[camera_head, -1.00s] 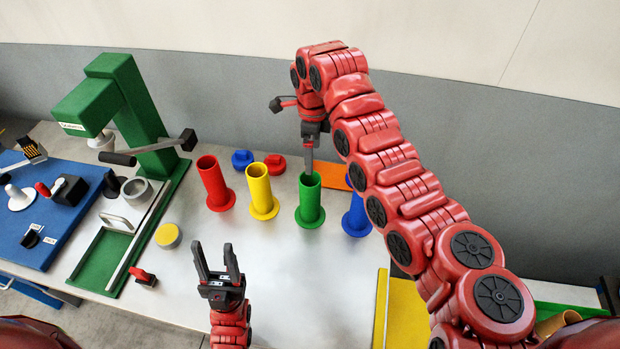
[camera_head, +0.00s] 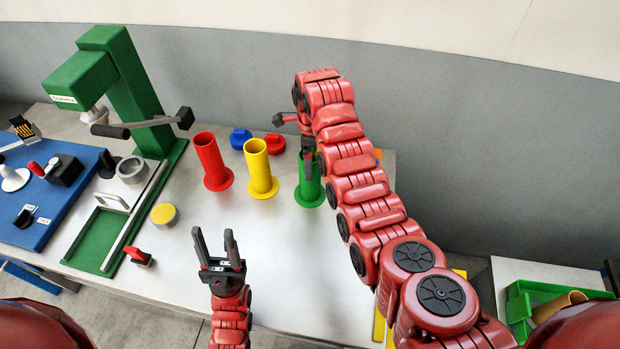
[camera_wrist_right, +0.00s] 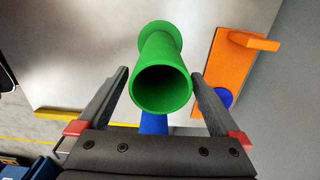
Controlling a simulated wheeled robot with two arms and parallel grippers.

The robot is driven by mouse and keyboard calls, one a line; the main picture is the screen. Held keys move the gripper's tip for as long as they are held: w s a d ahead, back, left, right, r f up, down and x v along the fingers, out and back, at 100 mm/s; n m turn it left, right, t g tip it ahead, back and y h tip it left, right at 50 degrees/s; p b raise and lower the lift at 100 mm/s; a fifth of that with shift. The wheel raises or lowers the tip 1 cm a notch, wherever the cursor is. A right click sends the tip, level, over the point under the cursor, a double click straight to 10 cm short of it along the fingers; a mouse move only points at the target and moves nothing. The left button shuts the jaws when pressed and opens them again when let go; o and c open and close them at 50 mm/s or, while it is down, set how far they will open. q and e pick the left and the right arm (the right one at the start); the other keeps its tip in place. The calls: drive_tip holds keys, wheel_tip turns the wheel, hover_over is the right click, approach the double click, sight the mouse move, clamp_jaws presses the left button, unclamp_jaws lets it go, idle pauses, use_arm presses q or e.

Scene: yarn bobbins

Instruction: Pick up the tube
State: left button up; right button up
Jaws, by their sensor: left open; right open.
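Upright flanged tubes stand in a row on the table: red (camera_head: 212,162), yellow (camera_head: 261,168) and green (camera_head: 310,192). A blue tube (camera_wrist_right: 153,123) shows behind the green one in the right wrist view; my arm hides it in the head view. My right gripper (camera_wrist_right: 162,90) is open, its fingers on either side of the green tube's open top (camera_wrist_right: 162,88), with small gaps visible. In the head view my right arm covers much of that gripper. My left gripper (camera_head: 217,240) is open and empty above the table's front. A brown tube (camera_head: 560,304) lies in a green bin (camera_head: 522,310) at right.
A green press-like stand (camera_head: 130,90) and a blue board (camera_head: 50,200) fill the table's left. A yellow-topped disc (camera_head: 164,214) and blue (camera_head: 240,138) and red (camera_head: 275,143) caps lie near the tubes. An orange block (camera_wrist_right: 232,70) stands beside the green tube.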

drive_tip(key=f+p, duration=0.1)
drive_tip(key=f, duration=0.1)
drive_tip(key=f+p, duration=0.1)
drive_tip(key=shift+a+f+p, duration=0.25)
drive_tip(key=shift+p, duration=0.1)
drive_tip(key=shift+f, duration=0.65)
drive_tip(key=shift+c, duration=0.2)
drive_tip(key=c, duration=1.2)
drive_tip(key=shift+r, duration=0.1)
drive_tip(key=shift+c, duration=0.2)
